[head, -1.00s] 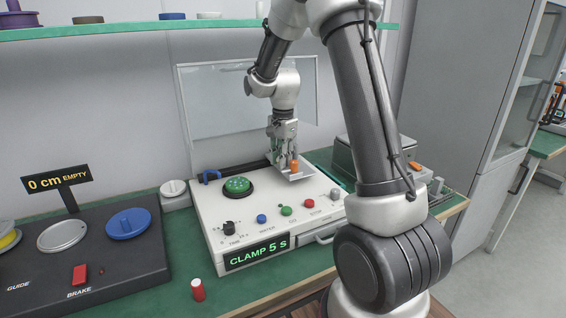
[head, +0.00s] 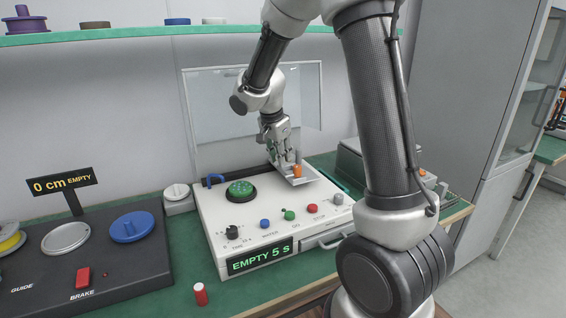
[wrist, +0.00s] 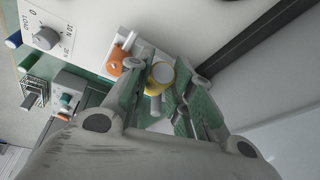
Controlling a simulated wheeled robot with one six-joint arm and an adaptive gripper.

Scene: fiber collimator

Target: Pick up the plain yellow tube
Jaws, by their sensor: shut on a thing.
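The plain yellow tube (wrist: 161,71) sits between my fingertips in the wrist view, its round open end facing the camera. My gripper (wrist: 174,80) is shut on it. In the head view my gripper (head: 285,160) is low over a small tilted grey tray (head: 302,181) at the back right of the white machine. I cannot make out the yellow tube there. An orange piece (head: 297,171) stands in the tray right by my fingers. It also shows just left of my fingers in the wrist view (wrist: 116,68).
The white machine (head: 215,222) has a green round pad (head: 240,189), several knobs and a display reading "EMPTY 5 s" (head: 260,258). A red capped cylinder (head: 200,294) stands on the green bench in front. A clear panel (head: 230,130) rises behind the machine.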

